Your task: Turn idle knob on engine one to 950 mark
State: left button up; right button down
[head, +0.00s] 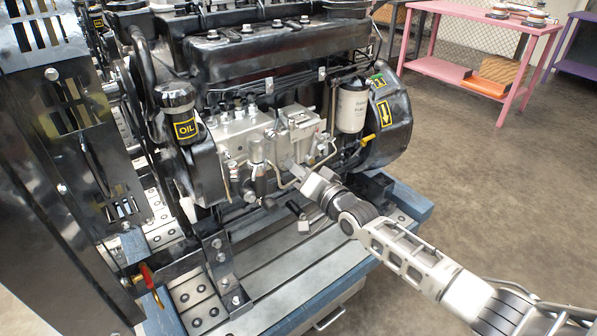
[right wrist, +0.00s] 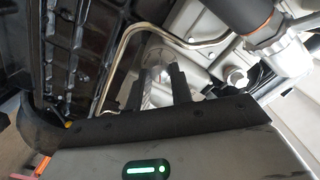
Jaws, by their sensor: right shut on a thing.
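The black diesel engine (head: 275,45) stands on a grey slatted base, with a silver fuel pump block (head: 245,130) on its near side. My right gripper (head: 291,167) reaches in from the lower right against the pump's lower front. In the right wrist view its two dark fingers (right wrist: 156,92) are shut on a small silvery cylindrical part, which I take for the idle knob (right wrist: 154,62). In the head view the gripper hides this knob. I cannot read any scale or 950 mark. My left gripper is not in view.
A bent metal pipe (right wrist: 128,48) runs close beside the fingers. A white filter (head: 352,106) and a yellow handle (head: 367,140) are right of the pump. A black metal panel (head: 60,170) stands at the left. Open floor (head: 490,190) lies to the right, with a pink table (head: 470,20) behind.

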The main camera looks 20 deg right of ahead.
jog(key=shift+f, duration=0.1)
dwell(0.4)
jog(key=c, duration=1.2)
grip_release()
jog(key=shift+c, duration=0.2)
jog(key=p+v, duration=0.1)
jog(key=v, duration=1.5)
jog(key=s+a+f+n+g+h, duration=0.1)
jog(key=s+a+f+n+g, duration=0.2)
jog(key=s, duration=0.5)
jog(key=s+a+f+n+g+h, duration=0.1)
jog(key=s+a+f+n+g, duration=0.2)
jog(key=s+a+f, duration=0.3)
jog(key=s+n, duration=0.1)
jog(key=s, duration=0.2)
jog(key=shift+s+a+f+h+p, duration=0.2)
jog(key=shift+a+f+h+p, duration=0.1)
jog(key=shift+a+f, duration=0.1)
